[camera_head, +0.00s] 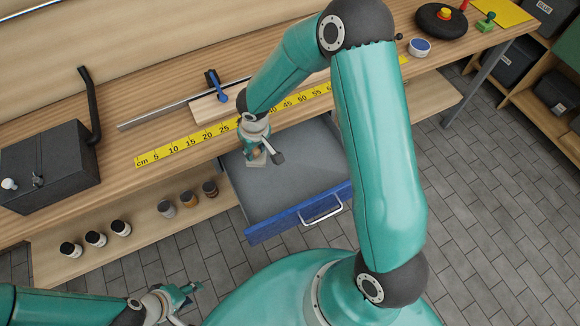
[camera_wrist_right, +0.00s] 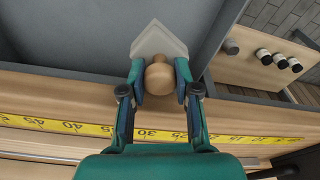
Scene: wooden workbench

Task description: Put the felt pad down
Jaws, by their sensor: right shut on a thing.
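The felt pad (camera_wrist_right: 158,42) is a pale, pointed flat piece with a round wooden knob (camera_wrist_right: 159,78) at its near side. My right gripper (camera_wrist_right: 161,82) is shut on the knob, one finger on each side. In the head view the right gripper (camera_head: 260,148) points down at the open grey drawer (camera_head: 300,170), and the pad (camera_head: 256,161) shows just below its fingers, over the drawer's left part. I cannot tell whether the pad touches the drawer floor. My left gripper (camera_head: 184,300) is empty, its fingers apart, low at the left over the floor.
The blue drawer front (camera_head: 298,214) sticks out from the wooden bench. A yellow ruler (camera_head: 190,148) runs along the bench edge. A black box (camera_head: 45,165) with a lever stands at the left, and several small jars (camera_head: 95,239) stand on the lower shelf. The visible drawer floor is clear.

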